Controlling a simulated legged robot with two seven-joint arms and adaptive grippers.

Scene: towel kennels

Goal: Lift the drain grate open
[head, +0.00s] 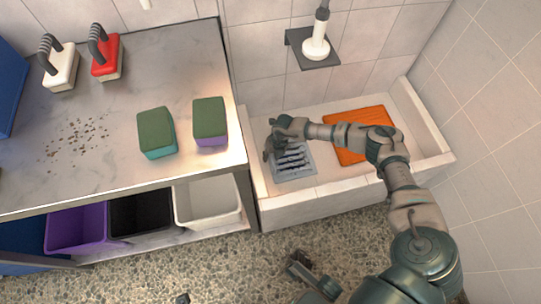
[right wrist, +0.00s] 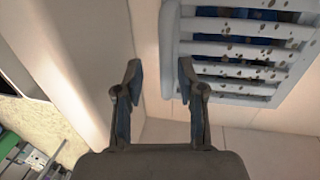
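The drain grate (head: 296,172) is a grey slatted square at the left end of the tiled wash basin; it appears to lie flat. In the right wrist view the grate (right wrist: 240,48) shows pale bars with brown specks and something blue beneath. My right gripper (head: 268,151) is over its left edge in the head view. In the right wrist view the right gripper (right wrist: 157,82) has its fingers apart with nothing between them, beside the grate's edge. Contact cannot be told. A small dark part at the bottom of the head view may belong to my left gripper; its state is unclear.
An orange mat (head: 349,150) lies in the basin right of the grate. The raised basin rim (head: 315,200) runs along the front. Left, a counter (head: 200,68) bears two sponges and two handled brushes, above several bins. A white-headed tool (head: 315,48) hangs on the wall.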

